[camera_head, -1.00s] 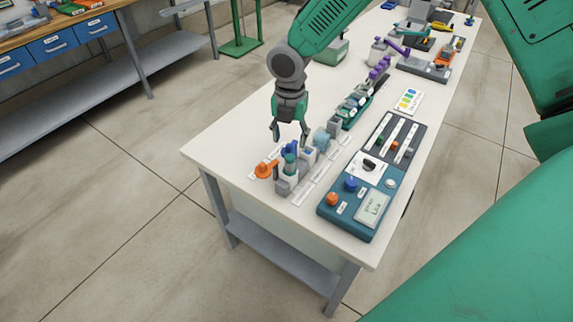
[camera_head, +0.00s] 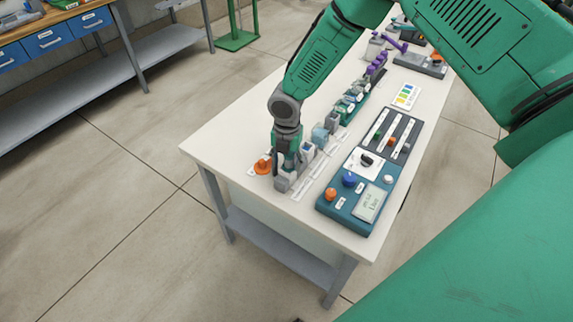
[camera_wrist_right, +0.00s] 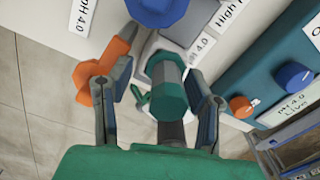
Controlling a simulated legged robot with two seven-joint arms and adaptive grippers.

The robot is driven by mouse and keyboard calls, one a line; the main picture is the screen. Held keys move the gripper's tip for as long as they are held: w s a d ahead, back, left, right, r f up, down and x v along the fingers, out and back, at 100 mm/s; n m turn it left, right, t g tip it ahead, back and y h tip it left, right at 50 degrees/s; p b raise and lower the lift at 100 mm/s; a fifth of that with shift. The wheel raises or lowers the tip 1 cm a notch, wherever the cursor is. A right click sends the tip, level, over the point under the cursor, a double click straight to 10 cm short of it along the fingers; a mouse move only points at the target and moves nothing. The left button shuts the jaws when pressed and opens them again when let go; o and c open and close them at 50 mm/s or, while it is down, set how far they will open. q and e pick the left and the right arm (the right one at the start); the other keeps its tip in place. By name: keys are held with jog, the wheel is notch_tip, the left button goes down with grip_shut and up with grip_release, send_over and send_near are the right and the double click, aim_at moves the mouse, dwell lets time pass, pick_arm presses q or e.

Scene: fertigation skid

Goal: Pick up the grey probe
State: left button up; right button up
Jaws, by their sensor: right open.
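My right gripper (camera_head: 287,168) points down at the row of small holders near the table's left front end. In the right wrist view, its open fingers (camera_wrist_right: 160,72) stand on either side of a dark teal piece (camera_wrist_right: 169,88) with a grey top, upright in a pale grey holder (camera_wrist_right: 160,42). I see gaps between the fingers and the piece. I cannot tell for sure whether this is the grey probe; no other part is plainly a grey probe. The gripper hides much of the piece in the head view. My left gripper is not in view.
A teal control box (camera_head: 350,205) with knobs stands to the right. More holders line the white table (camera_head: 235,135) behind.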

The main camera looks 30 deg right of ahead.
jog(key=shift+s+d, duration=0.1)
jog(key=c, duration=1.1)
jog(key=shift+s+d+f, duration=0.1)
jog(key=shift+d, duration=0.3)
jog(key=shift+a+r, duration=0.15)
jog(key=shift+r, duration=0.35)
notch_tip(320, 180, up, 10)
jog(key=shift+r, duration=0.1)
jog(key=shift+r+p, duration=0.4)
jog(key=shift+p, duration=0.15)
jog(key=shift+f, duration=0.1)
